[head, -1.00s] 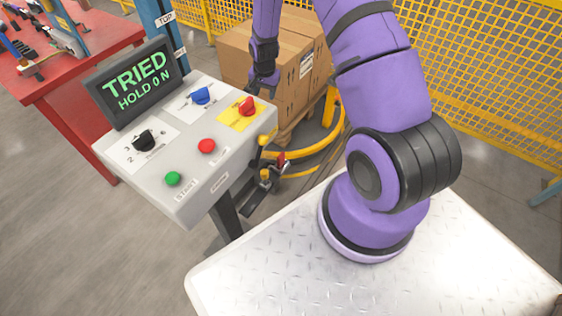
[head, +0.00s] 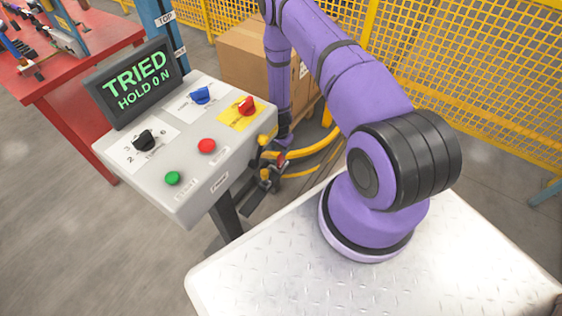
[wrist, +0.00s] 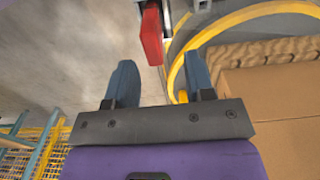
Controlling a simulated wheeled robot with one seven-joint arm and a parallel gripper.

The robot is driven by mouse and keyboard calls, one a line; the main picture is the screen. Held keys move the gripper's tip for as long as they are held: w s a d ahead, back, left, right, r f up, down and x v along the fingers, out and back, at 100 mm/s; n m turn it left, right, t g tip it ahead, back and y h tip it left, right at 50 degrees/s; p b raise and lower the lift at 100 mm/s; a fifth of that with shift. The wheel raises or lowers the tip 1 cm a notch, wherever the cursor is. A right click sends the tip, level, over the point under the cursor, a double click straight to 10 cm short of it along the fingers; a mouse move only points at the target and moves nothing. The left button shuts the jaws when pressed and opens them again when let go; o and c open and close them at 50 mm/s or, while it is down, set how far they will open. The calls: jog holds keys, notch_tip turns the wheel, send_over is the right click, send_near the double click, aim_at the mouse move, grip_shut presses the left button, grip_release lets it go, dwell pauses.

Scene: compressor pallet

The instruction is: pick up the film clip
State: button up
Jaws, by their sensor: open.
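The film clip shows as a red piece (wrist: 152,38) in the wrist view, beyond my fingertips and a little left of the midline between them. In the head view a small red part (head: 281,159) shows beside dark metal parts, just right of the control console. My gripper (wrist: 160,78) is open, with its two blue fingers apart and nothing between them. In the head view the end of my arm hangs just above the red part; the fingers are hard to make out there.
The control console (head: 190,150) stands close on the left. A yellow curved tube (head: 318,160) runs beside the red part. A cardboard box (head: 243,58) stands behind, with yellow mesh fencing (head: 470,70) beyond. A red table (head: 85,60) is at far left.

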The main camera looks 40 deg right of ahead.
aim_at(281, 160)
notch_tip(281, 160, down, 2)
jog(key=shift+f, duration=0.15)
jog(key=f, duration=0.2)
jog(key=s+f, duration=0.1)
jog(key=shift+f, duration=0.35)
jog(key=shift+w+f, duration=0.1)
jog(key=shift+f, duration=0.65)
grip_shut()
